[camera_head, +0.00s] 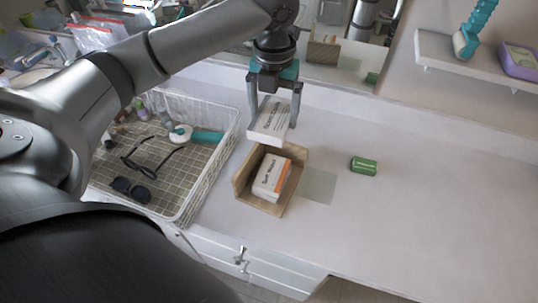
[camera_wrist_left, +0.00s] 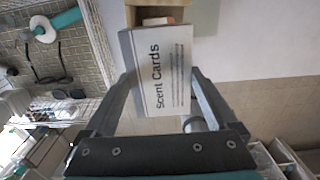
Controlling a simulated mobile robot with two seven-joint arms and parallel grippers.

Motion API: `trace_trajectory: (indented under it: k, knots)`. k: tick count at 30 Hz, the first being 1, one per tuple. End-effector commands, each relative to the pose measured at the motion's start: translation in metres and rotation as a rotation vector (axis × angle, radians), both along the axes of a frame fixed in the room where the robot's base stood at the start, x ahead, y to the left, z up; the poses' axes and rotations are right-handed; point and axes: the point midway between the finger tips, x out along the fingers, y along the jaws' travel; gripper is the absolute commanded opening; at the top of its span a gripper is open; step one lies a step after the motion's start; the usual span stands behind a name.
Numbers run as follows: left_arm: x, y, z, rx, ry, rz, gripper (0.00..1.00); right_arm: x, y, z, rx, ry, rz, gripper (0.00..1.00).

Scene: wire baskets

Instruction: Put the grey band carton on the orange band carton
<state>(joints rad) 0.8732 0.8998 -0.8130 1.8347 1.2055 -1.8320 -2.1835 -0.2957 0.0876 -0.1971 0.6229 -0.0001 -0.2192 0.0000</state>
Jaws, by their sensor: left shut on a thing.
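The grey band carton (camera_head: 268,122) is a white box with dark print. In the left wrist view the carton (camera_wrist_left: 162,70) reads "Scent Cards". My left gripper (camera_head: 273,114) is shut on it, one finger at each side, and holds it in the air just behind and above the wooden corner holder. The orange band carton (camera_head: 268,180) lies in this holder, white with an orange stripe. In the left wrist view a small orange and white part of it (camera_wrist_left: 157,20) shows beyond the held carton, which hides the rest. My right gripper is not in view.
The wooden holder (camera_head: 241,182) has raised walls at its left and back. A wire basket (camera_head: 205,178) with sunglasses and bottles stands to its left. A green object (camera_head: 364,166) and a flat greenish patch (camera_head: 319,187) lie to its right. The counter's right is clear.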

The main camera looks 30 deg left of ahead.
Motion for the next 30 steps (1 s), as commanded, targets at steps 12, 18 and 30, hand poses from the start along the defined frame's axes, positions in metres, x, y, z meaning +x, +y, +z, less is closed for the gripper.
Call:
trace_trajectory:
  k: [12, 18, 30]
  knots:
    - [-0.002, 0.000, -0.113, 0.000, 0.005, 0.002, 0.33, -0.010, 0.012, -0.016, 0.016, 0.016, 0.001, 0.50]
    - [-0.001, 0.000, -0.138, 0.001, 0.001, 0.000, 0.33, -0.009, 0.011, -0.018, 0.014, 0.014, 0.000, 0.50]
    - [-0.001, 0.000, -0.182, 0.001, 0.002, 0.001, 0.33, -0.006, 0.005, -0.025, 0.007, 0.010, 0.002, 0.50]
